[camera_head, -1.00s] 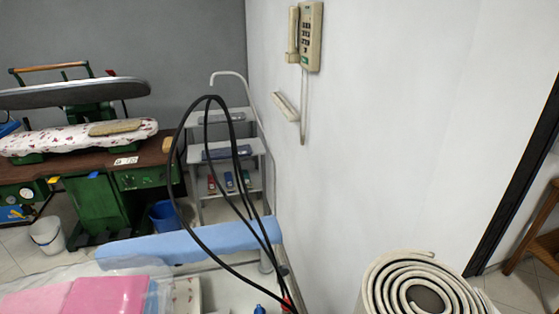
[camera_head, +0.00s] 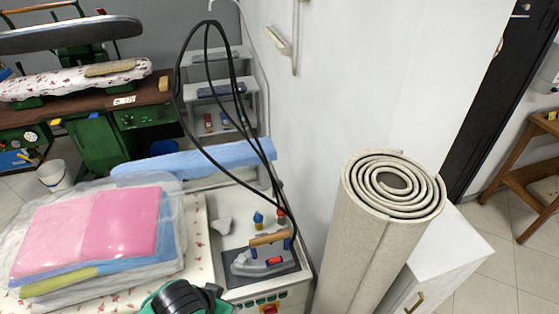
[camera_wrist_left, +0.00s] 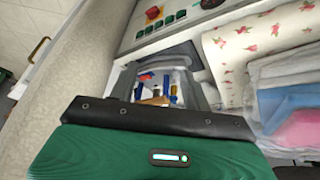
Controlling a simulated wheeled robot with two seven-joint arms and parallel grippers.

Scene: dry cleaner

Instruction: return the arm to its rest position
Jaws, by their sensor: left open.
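The green and black end of my left arm (camera_head: 185,298) enters at the bottom edge of the head view, in front of the ironing table. In the left wrist view my left gripper (camera_wrist_left: 162,82) is open, with its green and black housing filling the lower part. Nothing shows held between its jaws; the table's coloured items show beyond them. My right gripper is in neither current view.
An iron (camera_head: 262,258) sits on a dark pad, with black cables looping above. Folded bagged clothes (camera_head: 95,235) lie left of it. A rolled carpet (camera_head: 375,225) stands right, beside a white cabinet (camera_head: 440,260). A wall runs behind.

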